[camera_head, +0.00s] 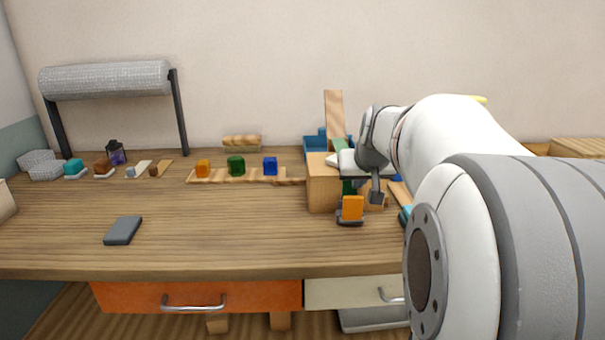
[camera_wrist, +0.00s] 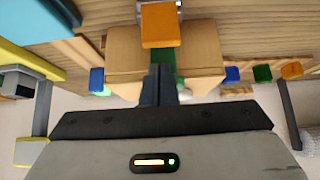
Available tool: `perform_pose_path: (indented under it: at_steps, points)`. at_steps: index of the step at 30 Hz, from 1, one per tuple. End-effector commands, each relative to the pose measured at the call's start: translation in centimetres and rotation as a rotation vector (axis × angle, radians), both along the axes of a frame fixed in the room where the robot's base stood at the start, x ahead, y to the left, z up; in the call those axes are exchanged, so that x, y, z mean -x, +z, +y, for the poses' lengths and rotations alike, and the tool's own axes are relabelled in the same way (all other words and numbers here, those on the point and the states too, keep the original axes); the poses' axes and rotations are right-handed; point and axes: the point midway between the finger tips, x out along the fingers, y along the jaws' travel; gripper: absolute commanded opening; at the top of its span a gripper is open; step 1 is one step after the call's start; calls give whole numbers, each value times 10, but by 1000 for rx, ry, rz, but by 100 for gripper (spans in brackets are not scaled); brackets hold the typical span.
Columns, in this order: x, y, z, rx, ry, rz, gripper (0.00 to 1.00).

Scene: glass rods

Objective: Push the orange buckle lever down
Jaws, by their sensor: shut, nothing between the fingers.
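The orange buckle lever (camera_head: 352,207) stands up from a small dark base (camera_head: 349,222) near the front of the table. In the wrist view the orange lever (camera_wrist: 160,26) is at the top centre, just beyond my fingertips. My gripper (camera_head: 376,198) points down, a little right of the lever and slightly higher in the head view. In the wrist view my gripper (camera_wrist: 161,70) has its fingers together and holds nothing. A small gap shows between fingertips and lever there; the depth between them is hard to judge.
A wooden box (camera_head: 322,187) stands just behind the lever. Orange, green and blue blocks sit on a wooden strip (camera_head: 215,177) to the left. A dark phone-like slab (camera_head: 123,230) lies at front left. The table between is clear. My arm hides the right side.

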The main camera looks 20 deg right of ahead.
Motion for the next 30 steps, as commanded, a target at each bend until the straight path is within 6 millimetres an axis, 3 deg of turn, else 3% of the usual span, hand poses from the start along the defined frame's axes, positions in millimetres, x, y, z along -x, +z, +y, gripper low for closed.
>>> perform_pose_path:
  at_steps: [3, 9, 30]
  points:
    - [-13, -19, -4, -2, 1, 3, 0]
    - [-26, -36, -8, -1, -1, 1, 0]
    - [-26, -42, -13, 9, -9, -31, 0]
